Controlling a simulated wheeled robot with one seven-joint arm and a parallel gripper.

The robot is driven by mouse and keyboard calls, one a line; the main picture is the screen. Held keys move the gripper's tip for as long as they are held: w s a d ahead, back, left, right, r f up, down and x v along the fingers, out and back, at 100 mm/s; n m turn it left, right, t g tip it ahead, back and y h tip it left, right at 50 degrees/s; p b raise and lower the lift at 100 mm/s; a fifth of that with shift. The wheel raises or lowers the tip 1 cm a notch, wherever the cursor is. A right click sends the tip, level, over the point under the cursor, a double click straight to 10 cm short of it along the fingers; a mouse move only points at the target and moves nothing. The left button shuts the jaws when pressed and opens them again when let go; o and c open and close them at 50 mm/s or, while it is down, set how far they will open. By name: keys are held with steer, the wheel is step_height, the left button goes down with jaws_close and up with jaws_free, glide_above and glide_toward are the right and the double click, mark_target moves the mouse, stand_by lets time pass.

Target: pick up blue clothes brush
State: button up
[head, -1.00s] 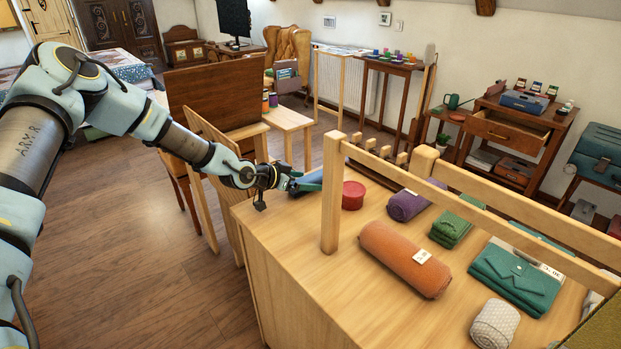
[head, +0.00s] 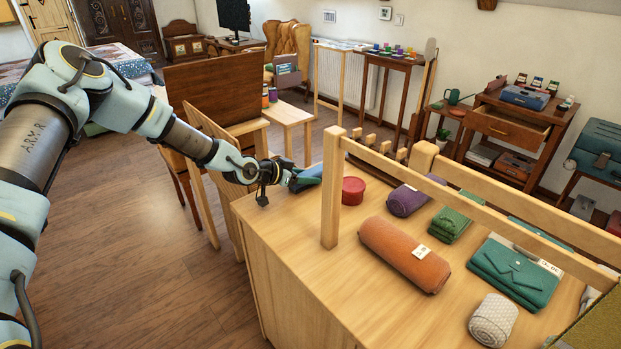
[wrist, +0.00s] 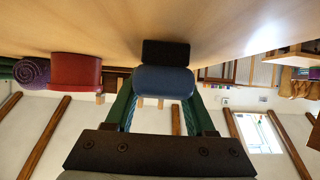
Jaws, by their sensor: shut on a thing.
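The blue clothes brush (wrist: 165,80) is between the green fingers of my gripper (wrist: 160,98) in the wrist view. Its dark bristle side (wrist: 166,52) faces the wooden top, which appears at the top of that view. I cannot tell whether the bristles touch the wood. In the head view my gripper (head: 296,182) reaches over the far left part of the wooden top (head: 290,240) and is shut on the brush (head: 310,175). The fingers partly hide the brush there.
A red round tin (head: 353,190) stands just right of the brush. A purple roll (head: 408,200), an orange roll (head: 400,255) and green folded items (head: 450,225) lie farther right. A wooden post (head: 331,200) and rail rise near the tin.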

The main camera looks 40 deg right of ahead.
jaws_close()
